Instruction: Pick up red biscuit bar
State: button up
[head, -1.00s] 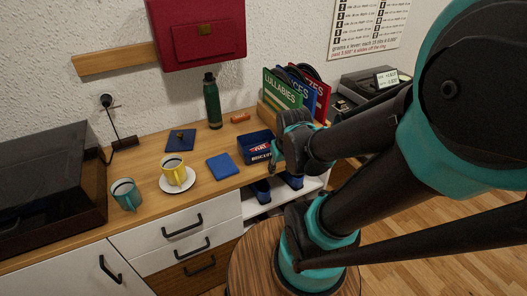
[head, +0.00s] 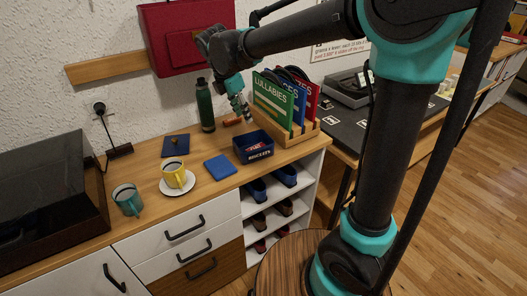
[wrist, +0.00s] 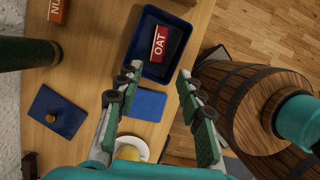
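A red bar marked OAT (wrist: 160,43) lies inside an open dark blue tin (wrist: 195,31) in the wrist view. An orange-brown bar with partly cut-off lettering (wrist: 58,11) lies on the counter outside the tin. My gripper (wrist: 158,71) is open and empty, its fingers spread above the counter, with the tin ahead of them in the wrist view. In the head view my gripper (head: 241,108) is above the back of the counter, behind the tin.
A green bottle (head: 205,106) stands left of my gripper. A record rack (head: 290,125) stands right of the tin. A flat blue square (head: 220,167), a dark blue lid with a knob (head: 176,145), a yellow cup (head: 174,174) and a teal mug (head: 127,199) are on the left counter.

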send_over(255, 148)
jog(key=a, duration=0.1)
jog(key=f, duration=0.7)
jog(key=s+f, duration=0.1)
jog(key=f, duration=0.3)
jog(key=shift+f, duration=0.1)
jog(key=shift+x, duration=2.6)
jog(key=shift+a, duration=0.15)
jog(key=shift+c, duration=0.6)
jog(key=c, duration=0.6)
